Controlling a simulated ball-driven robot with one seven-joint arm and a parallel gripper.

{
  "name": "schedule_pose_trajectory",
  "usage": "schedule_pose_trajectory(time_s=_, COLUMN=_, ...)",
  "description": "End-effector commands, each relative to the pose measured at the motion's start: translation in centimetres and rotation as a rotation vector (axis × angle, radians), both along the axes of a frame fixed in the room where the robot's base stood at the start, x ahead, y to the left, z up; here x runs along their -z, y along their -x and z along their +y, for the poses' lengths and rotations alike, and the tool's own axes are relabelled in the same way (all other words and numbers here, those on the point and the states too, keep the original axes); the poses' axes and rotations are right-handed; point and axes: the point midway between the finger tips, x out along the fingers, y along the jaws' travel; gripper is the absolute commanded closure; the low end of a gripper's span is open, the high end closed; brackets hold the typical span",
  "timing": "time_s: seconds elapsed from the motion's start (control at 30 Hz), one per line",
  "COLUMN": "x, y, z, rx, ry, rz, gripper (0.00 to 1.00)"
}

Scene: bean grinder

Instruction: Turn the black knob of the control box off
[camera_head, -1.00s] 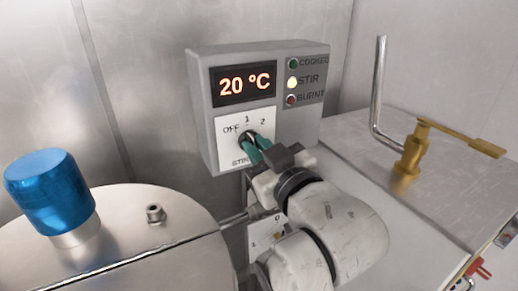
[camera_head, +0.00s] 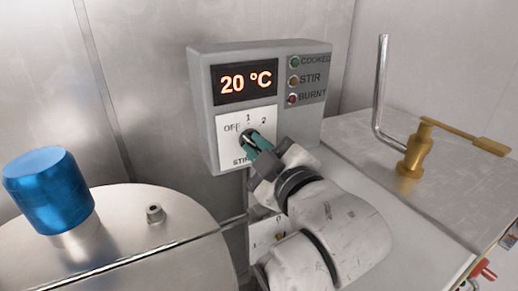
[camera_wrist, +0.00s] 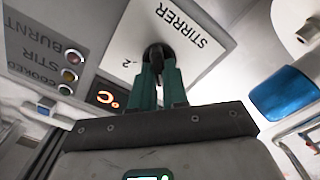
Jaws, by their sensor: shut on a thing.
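The grey control box (camera_head: 300,125) is on the wall in the middle of the head view. Its display reads 20 °C. Below it a white dial plate (camera_head: 233,116) is marked OFF, 1 and 2. My gripper (camera_head: 254,144), with green fingers, is shut on the black knob (camera_head: 246,136) at the plate's middle. In the wrist view the fingers (camera_wrist: 160,72) close around the black knob (camera_wrist: 157,52), beside the STIRRER label. The fingers partly hide the knob, so its exact pointing is hard to tell. The STIR lamp (camera_head: 294,81) looks dim amber.
A second white dial plate (camera_head: 257,226) lies below, partly behind my arm. A blue knob (camera_head: 47,188) tops the steel lid (camera_head: 150,245) at left. A brass valve (camera_head: 414,150) with a bent steel pipe (camera_head: 379,100) stands at right.

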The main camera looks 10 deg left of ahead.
Motion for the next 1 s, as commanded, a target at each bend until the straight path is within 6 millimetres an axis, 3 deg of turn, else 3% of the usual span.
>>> schedule_pose_trajectory(time_s=0.33, x=0.02, y=0.03, z=0.06, rx=-0.001, ry=0.005, rz=-0.003, gripper=1.00)
schedule_pose_trajectory(time_s=0.37, x=0.02, y=0.03, z=0.06, rx=-0.001, ry=0.005, rz=-0.003, gripper=0.84)
schedule_pose_trajectory(time_s=0.6, x=0.02, y=0.02, z=0.05, rx=-0.001, ry=0.004, rz=-0.002, gripper=0.61)
schedule_pose_trajectory(time_s=1.0, x=0.12, y=0.96, z=-0.62, rx=-0.001, ry=0.002, rz=-0.002, gripper=0.61)
